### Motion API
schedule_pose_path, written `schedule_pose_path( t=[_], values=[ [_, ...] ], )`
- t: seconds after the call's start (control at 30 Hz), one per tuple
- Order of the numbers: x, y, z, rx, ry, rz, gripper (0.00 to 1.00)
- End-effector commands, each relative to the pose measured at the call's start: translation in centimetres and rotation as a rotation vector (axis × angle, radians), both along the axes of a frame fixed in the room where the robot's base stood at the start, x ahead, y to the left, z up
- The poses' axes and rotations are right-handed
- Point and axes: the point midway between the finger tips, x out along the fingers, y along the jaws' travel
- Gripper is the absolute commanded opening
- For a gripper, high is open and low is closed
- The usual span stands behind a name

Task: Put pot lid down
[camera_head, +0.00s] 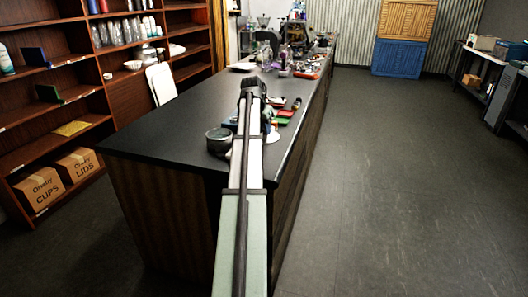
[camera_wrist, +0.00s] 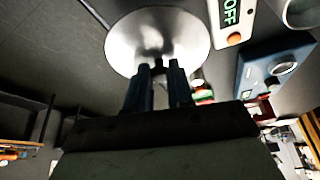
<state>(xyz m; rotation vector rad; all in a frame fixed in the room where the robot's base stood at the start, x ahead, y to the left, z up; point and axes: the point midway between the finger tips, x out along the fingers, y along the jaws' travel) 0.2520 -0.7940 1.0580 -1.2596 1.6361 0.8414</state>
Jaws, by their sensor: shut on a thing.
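The pot lid (camera_wrist: 135,35) is a shiny, pale metal disc in the wrist view. My gripper (camera_wrist: 160,72) is shut on the dark knob at its middle. In the head view a small pale round shape (camera_head: 273,137) shows just right of my arm and seems to be the lid; my arm hides part of this area. A dark round pot (camera_head: 218,139) stands on the near end of the black counter (camera_head: 165,135), left of my arm. I cannot tell whether the lid touches the counter.
A blue device (camera_wrist: 264,68) with a dial and a white OFF panel (camera_wrist: 234,20) are beside the lid in the wrist view. Red and green items (camera_head: 285,114) lie right of my arm on the counter. The counter's near left part is bare.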

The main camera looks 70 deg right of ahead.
Motion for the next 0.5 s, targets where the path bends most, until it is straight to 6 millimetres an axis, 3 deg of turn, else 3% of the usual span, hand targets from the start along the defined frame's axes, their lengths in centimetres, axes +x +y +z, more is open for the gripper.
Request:
schedule_pose_path(
  t=[0.23,0.5],
  values=[
    [0.0,0.1,-4.1,0.001,0.000,-0.001,0.00],
    [0.0,0.1,-6.1,0.001,0.000,-0.002,0.00]
  ],
)
